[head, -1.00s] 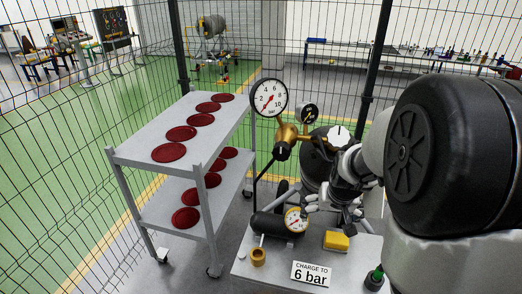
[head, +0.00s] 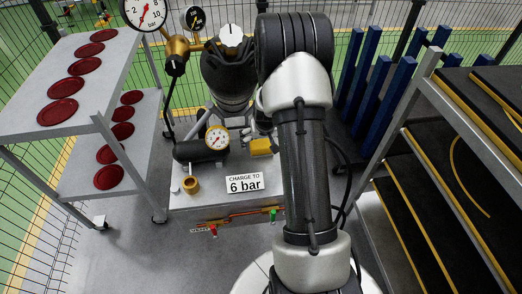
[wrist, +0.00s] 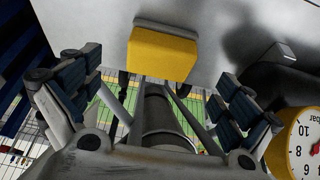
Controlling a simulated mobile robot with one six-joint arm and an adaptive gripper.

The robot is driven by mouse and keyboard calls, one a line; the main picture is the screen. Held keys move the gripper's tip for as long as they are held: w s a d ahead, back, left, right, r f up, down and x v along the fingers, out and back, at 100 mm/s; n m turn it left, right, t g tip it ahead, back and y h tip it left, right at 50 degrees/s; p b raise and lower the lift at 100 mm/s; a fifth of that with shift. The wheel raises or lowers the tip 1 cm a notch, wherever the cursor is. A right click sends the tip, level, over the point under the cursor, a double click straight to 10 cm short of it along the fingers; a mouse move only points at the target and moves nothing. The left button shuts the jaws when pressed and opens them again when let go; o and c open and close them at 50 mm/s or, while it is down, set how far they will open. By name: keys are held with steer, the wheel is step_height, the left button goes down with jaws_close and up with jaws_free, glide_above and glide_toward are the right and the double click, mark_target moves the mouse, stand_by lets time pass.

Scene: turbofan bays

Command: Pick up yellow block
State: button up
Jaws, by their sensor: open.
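The yellow block (head: 261,147) sits on the grey table top, just right of the pressure gauge, with its right side partly behind my arm in the head view. It also shows in the wrist view (wrist: 162,52), at top centre between the fingers and apart from both. My gripper (wrist: 158,72) is open and empty, with its blue-grey padded fingers spread to either side. In the head view the gripper is mostly hidden behind my arm.
A small white-faced gauge (head: 217,138) with a black cylinder (head: 200,151) stands left of the block. A "6 bar" sign (head: 244,183) and brass cup (head: 191,185) are nearer. Trolley shelves (head: 85,95) with red discs stand left; dark shelves (head: 430,190) stand right.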

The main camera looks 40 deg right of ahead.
mark_target(261, 144)
steer(key=b+x, duration=0.1)
steer(key=x, duration=0.5)
steer(key=shift+w+d+f+b, duration=0.1)
steer(key=shift+f+b, duration=0.1)
steer(key=shift+b, duration=0.15)
steer(key=c, duration=1.3)
steer(key=shift+r, duration=0.1)
steer(key=r+p, duration=0.1)
steer(key=r, duration=0.2)
steer(key=r+p, duration=0.1)
steer(key=r, duration=0.3)
steer(key=shift+s+r+p, duration=0.15)
steer(key=shift+s+p, duration=0.05)
steer(key=shift+p, duration=0.2)
steer(key=s+a+b, duration=0.9)
steer(key=s, duration=0.6)
steer(key=w+a+n+y, duration=0.1)
steer(key=w+a+n, duration=0.2)
steer(key=a, duration=0.8)
steer(key=w+a+n+y, duration=0.1)
steer(key=w+a+n, duration=0.2)
steer(key=a, duration=0.9)
steer(key=shift+w+f+t, duration=0.2)
steer(key=shift+w+t, duration=0.1)
steer(key=shift+w, duration=0.25)
